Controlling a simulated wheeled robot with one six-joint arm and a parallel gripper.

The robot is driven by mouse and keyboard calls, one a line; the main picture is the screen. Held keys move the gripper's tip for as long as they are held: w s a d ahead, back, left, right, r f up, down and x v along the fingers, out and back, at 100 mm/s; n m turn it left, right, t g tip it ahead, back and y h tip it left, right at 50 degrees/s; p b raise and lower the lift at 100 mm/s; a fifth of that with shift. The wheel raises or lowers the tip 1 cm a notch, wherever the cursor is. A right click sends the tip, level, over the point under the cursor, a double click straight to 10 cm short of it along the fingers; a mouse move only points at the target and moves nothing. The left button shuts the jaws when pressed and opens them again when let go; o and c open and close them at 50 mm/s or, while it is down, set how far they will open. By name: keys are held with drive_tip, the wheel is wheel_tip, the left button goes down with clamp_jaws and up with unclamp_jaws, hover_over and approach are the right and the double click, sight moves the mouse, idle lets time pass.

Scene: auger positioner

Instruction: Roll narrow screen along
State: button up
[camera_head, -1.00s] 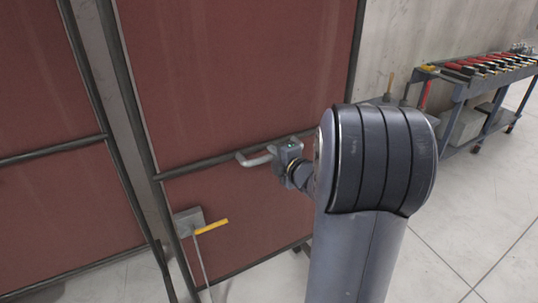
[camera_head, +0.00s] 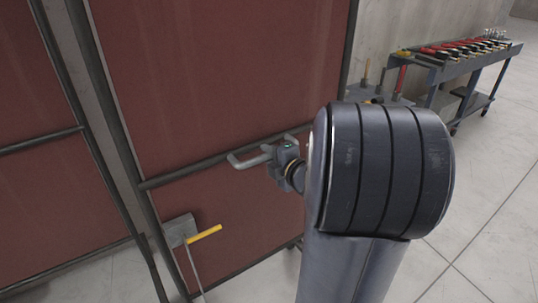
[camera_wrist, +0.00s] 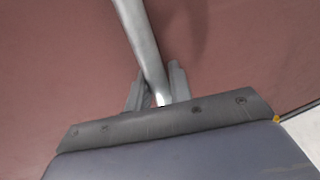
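The screen at my gripper is a tall dark-red panel (camera_head: 220,80) in a dark metal frame, filling the middle of the head view. A pale grey handle (camera_head: 240,162) stands out from its horizontal rail (camera_head: 190,172). My gripper (camera_head: 270,151) is at the right part of this handle. In the wrist view, the fingers (camera_wrist: 158,90) are on both sides of the metal handle bar (camera_wrist: 140,35) and appear shut on it. The red panel also fills the background there (camera_wrist: 70,70). My arm hides the panel's lower right part.
Another red framed panel (camera_head: 35,90) stands at the left, close beside this one. A grey dustpan (camera_head: 181,229) with a yellow grip (camera_head: 205,233) is in front of the screen's lower left. A tool cart (camera_head: 440,72) stands at the right. Bare floor (camera_head: 490,200) lies right of my arm.

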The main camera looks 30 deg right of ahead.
drive_tip(key=o, duration=0.3)
drive_tip(key=shift+o, duration=0.2)
drive_tip(key=v, duration=1)
drive_tip(key=shift+s+p, duration=0.35)
drive_tip(key=shift+p, duration=0.1)
drive_tip(key=shift+b+x, duration=0.4)
drive_tip(key=shift+x, duration=5.15)
drive_tip(key=shift+r, duration=0.1)
